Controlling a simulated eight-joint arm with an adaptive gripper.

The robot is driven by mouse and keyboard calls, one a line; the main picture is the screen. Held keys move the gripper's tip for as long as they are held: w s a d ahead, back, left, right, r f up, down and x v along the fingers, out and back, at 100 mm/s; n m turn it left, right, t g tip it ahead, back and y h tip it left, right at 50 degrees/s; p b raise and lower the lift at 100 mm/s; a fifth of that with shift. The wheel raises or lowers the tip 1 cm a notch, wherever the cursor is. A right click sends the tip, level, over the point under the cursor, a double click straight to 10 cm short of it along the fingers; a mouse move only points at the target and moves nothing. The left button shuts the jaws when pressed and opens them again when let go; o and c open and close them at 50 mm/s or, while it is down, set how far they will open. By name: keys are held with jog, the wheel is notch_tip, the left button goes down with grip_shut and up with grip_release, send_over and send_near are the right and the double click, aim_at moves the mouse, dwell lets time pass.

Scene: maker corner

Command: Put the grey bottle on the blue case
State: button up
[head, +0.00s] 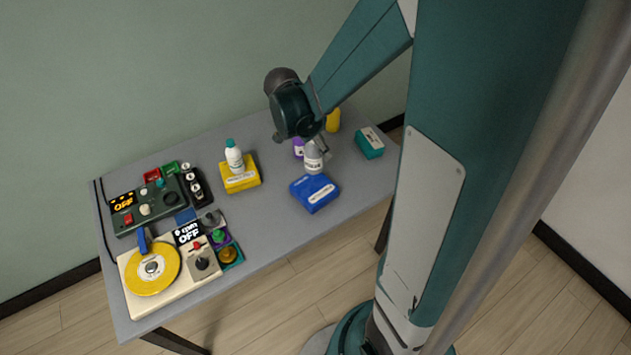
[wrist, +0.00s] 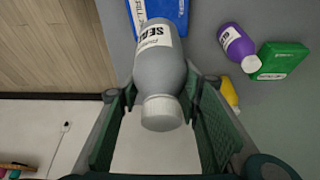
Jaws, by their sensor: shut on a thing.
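The grey bottle (head: 313,159) with a white label and white cap is between the fingers of my gripper (head: 319,146). In the wrist view the grey bottle (wrist: 160,75) lies between both fingertips of my gripper (wrist: 160,90), which is shut on it, its white cap toward the camera. The blue case (head: 315,194) lies on the table just in front of the bottle in the head view. In the wrist view the blue case (wrist: 170,8) shows partly behind the bottle's far end. I cannot tell exactly how high the bottle is above the table.
A purple bottle (head: 298,149), a yellow bottle (head: 333,120) and a green case (head: 369,143) stand near my gripper. A white bottle (head: 234,158) stands on a yellow case (head: 240,180) to the left. Devices and a turntable (head: 152,267) fill the table's left end.

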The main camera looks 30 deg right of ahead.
aim_at(307, 150)
jog(key=shift+f+b, duration=0.4)
jog(key=shift+f, duration=2.45)
jog(key=shift+f, duration=0.1)
jog(key=shift+f+b, duration=0.35)
jog(key=shift+f, duration=1.6)
jog(key=shift+f, duration=0.15)
jog(key=o, duration=1)
jog(key=shift+o, duration=0.2)
jog(key=shift+p+v, duration=0.85)
jog(key=shift+v, duration=5.3)
jog(key=shift+d, duration=0.15)
